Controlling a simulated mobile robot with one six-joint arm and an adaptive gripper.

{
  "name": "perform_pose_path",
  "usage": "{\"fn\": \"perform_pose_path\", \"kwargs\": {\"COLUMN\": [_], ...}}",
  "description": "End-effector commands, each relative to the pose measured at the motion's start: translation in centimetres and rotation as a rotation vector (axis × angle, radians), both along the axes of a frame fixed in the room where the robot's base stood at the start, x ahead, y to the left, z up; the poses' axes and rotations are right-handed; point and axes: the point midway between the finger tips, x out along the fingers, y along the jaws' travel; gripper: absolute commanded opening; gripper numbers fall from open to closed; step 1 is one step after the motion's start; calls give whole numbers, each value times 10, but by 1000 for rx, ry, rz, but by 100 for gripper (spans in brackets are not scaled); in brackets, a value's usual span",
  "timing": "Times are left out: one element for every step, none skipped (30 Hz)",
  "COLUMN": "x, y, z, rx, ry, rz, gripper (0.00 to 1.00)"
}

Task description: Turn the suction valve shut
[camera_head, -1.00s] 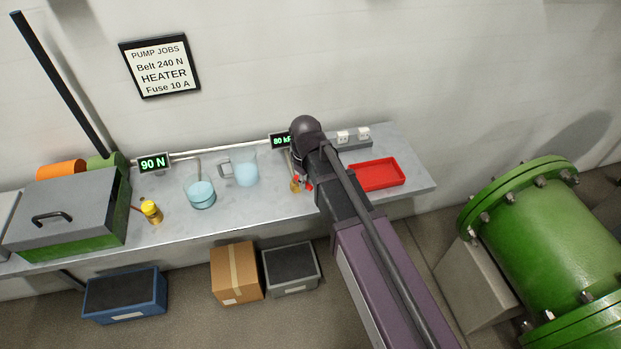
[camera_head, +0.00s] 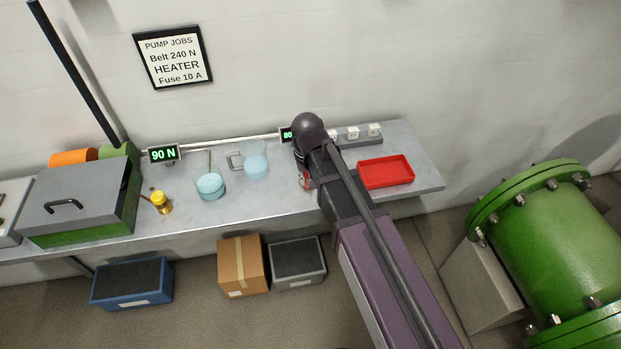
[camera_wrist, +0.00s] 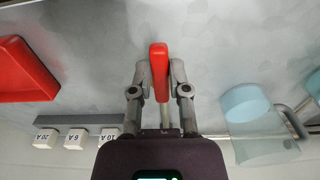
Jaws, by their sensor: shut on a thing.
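A red handle (camera_wrist: 159,62) stands upright between the fingers of my gripper (camera_wrist: 160,78) in the wrist view, with a thin metal stem below it. The gripper is shut on this handle, close above the grey bench. I take it for the suction valve's handle, but the valve's body is not clear to see. In the head view my arm hides most of this spot. Only a small red and grey bit (camera_head: 304,180) shows there, left of my wrist. The 80 display (camera_head: 287,134) behind is partly covered by my arm.
A red tray (camera_head: 386,185) lies right of my gripper. White fuse blocks (camera_wrist: 75,138) stand behind. A grey-lidded green box (camera_head: 75,215) sits further left.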

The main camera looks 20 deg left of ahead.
Motion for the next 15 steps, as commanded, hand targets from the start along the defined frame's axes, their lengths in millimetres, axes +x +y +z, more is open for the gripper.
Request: {"fn": "perform_pose_path", "kwargs": {"x": [4,4,4,4,4,4,4,4,4,4,3,3,3,3,2], "y": [2,2,2,2,2,2,2,2,2,2,2,2,1,1,1], "z": [0,0,0,0,0,0,0,0,0,0,0,0,0,0,0], "rx": [4,4,4,4,4,4,4,4,4,4,3,3,3,2,2], "ry": [-8,-8,-8,-8,-8,-8,-8,-8,-8,-8,-7,-7,-7,-6,-6], "rz": [-2,-2,-2,-2,-2,-1,-1,-1,-1,-1,-1,0,0,0,0], "gripper": [0,0,0,0,0,0,0,28,40,49,57,57,57,57,57]}}
